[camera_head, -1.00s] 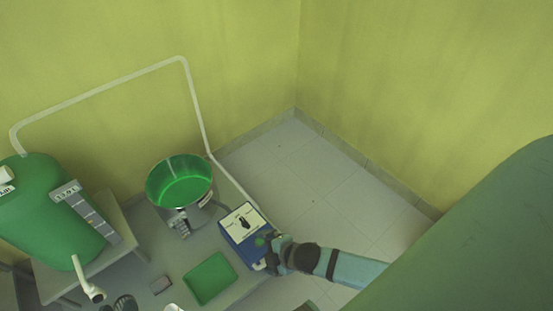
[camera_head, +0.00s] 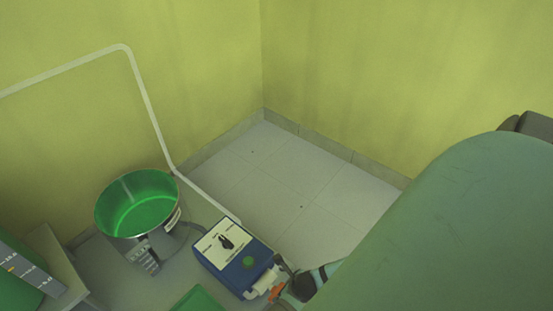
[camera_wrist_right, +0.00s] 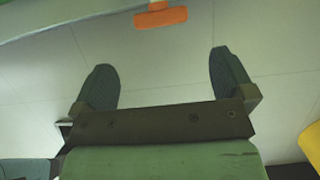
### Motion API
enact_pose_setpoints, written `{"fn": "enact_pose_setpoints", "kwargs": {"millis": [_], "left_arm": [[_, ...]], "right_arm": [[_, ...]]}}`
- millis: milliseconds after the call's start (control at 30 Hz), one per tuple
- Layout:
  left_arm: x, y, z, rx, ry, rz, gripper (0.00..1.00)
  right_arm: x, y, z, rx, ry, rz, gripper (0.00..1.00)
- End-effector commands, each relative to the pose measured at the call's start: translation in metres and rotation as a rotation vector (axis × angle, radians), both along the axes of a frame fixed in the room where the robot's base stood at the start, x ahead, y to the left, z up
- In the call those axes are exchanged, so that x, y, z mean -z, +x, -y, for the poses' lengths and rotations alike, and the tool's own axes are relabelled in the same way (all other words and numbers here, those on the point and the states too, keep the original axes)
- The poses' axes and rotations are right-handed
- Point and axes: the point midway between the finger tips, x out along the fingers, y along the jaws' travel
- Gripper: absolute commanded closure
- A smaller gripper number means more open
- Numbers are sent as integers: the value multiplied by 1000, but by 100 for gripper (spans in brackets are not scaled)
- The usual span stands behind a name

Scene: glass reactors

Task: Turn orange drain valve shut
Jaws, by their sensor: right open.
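The orange valve handle (camera_wrist_right: 161,15) shows at the top of the right wrist view as a short bar with a small stub above it. It lies beyond the fingertips, apart from both, roughly in line with the gap between them. My right gripper (camera_wrist_right: 163,72) is open and empty, its two dark fingers spread wide. In the head view a small orange part (camera_head: 276,291) shows beside a white fitting at the blue box's lower right corner, with my right gripper (camera_head: 290,286) close by and partly hidden. My left gripper is out of view.
A blue box with a dial (camera_head: 235,258) stands on the bench. A steel bowl with green inside (camera_head: 139,204) stands on a base left of it. A green tray (camera_head: 198,300) is at the bottom edge. A white pipe (camera_head: 153,115) runs behind. Floor (camera_head: 300,180) beyond is clear.

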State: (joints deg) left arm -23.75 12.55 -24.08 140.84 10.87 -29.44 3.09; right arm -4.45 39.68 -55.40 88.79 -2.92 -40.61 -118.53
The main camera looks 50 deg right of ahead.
Motion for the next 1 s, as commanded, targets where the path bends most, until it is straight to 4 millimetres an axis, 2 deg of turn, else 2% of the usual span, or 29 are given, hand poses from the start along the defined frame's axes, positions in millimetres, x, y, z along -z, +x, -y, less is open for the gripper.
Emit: {"fn": "enact_pose_setpoints", "kwargs": {"millis": [33,133,300,433,633,967,1000], "left_arm": [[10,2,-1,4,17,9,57],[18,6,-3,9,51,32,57],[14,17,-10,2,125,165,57],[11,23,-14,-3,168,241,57],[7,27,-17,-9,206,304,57],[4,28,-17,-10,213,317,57],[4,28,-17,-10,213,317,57]], "right_arm": [[17,4,-1,2,0,0,0],[38,14,-1,4,1,1,0],[71,27,-3,4,1,0,0],[89,35,-3,3,1,2,0],[102,42,-4,3,1,1,0],[103,43,-4,3,1,1,0],[103,43,-4,3,1,1,9]]}}
